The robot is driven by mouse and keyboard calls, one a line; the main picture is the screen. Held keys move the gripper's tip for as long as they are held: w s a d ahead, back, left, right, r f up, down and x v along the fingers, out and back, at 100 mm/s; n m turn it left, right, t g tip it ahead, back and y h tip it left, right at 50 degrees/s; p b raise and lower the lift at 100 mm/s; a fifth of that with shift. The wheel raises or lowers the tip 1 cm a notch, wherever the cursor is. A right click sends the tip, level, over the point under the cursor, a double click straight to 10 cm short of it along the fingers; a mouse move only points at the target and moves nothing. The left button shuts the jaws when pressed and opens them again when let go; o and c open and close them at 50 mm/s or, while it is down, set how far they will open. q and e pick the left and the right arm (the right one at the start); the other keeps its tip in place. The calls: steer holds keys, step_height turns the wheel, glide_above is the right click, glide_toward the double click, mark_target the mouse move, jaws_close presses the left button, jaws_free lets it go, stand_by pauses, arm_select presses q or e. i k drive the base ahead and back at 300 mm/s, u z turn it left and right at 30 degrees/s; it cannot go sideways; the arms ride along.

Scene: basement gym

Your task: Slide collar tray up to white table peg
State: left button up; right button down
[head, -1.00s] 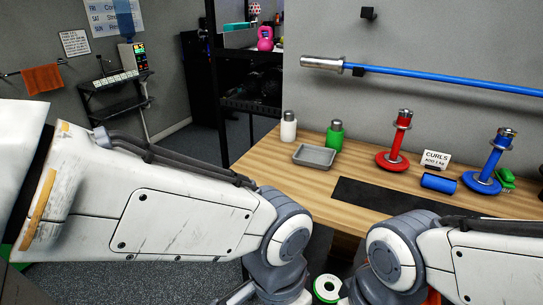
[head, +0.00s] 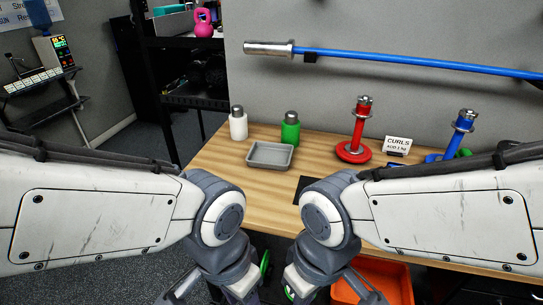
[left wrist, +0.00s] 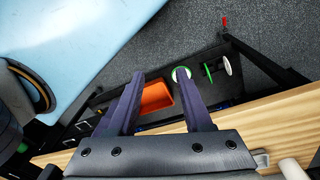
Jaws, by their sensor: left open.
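A grey shallow tray (head: 269,155) sits empty on the wooden table (head: 215,165) in the head view. The table pegs I see are a red peg (head: 359,130) on a round red base and a blue peg (head: 459,135), both with metal tops. My left gripper (left wrist: 160,76) is open and empty in the left wrist view, above the floor beside the table edge. In the head view its fingers are hidden below the frame. My right gripper's fingers do not show.
A green bottle (head: 290,130) stands behind the tray. A "CURLS" sign (head: 397,145) stands between the pegs. A dark mat (head: 304,188) lies right of the tray. An orange bin (head: 395,278) is below the table. A blue bar (head: 420,62) hangs on the wall.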

mark_target(267, 155)
steer(key=z, duration=0.55)
steer(key=i, duration=1.25)
steer(key=u, duration=0.65)
